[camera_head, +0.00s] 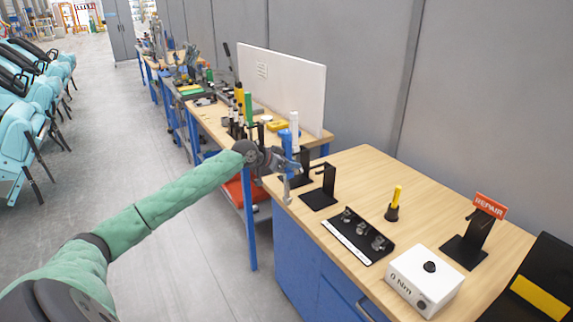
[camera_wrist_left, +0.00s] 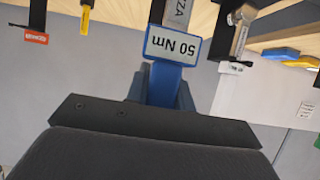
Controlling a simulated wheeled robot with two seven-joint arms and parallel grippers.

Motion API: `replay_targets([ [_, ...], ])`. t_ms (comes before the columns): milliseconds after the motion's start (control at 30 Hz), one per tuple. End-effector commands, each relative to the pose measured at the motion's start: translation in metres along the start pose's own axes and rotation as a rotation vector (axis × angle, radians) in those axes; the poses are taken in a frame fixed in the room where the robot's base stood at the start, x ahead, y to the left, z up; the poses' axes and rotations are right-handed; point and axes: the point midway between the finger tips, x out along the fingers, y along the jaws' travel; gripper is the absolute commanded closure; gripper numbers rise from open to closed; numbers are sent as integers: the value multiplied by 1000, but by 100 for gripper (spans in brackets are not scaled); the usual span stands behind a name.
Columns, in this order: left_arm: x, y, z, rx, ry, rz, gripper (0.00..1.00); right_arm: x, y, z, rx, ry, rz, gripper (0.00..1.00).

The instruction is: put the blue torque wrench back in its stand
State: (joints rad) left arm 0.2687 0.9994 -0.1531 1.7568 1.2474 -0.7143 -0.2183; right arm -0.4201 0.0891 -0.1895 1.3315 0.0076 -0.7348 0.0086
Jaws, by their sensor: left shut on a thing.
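The blue torque wrench (camera_head: 287,143) is in my left gripper (camera_head: 284,163), held upright over the near left end of the workbench. In the left wrist view its blue block marked 50 Nm (camera_wrist_left: 173,47) shows upside down between the jaws (camera_wrist_left: 160,100), which are shut on it. A black stand (camera_head: 320,190) with nothing in it stands on the bench just right of the gripper. Another black stand (camera_head: 304,166) is behind it, with a white-handled wrench (camera_head: 294,128) by it, partly hidden. My right gripper is out of view.
On the bench are a black tray (camera_head: 357,236) with metal parts, a yellow-handled tool (camera_head: 395,198), a white 0 Nm box (camera_head: 424,279) and a stand with a red REPAIR sign (camera_head: 489,206). Several tools crowd the bench behind.

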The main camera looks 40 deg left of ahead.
Motion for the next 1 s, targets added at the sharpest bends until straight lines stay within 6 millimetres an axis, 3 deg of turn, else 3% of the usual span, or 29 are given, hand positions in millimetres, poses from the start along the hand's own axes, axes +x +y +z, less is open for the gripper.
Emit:
replay_targets([
  [400,32,0,-20,0,4,-1,100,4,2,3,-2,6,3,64],
  [1000,32,1,-20,1,2,-1,100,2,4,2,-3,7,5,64],
])
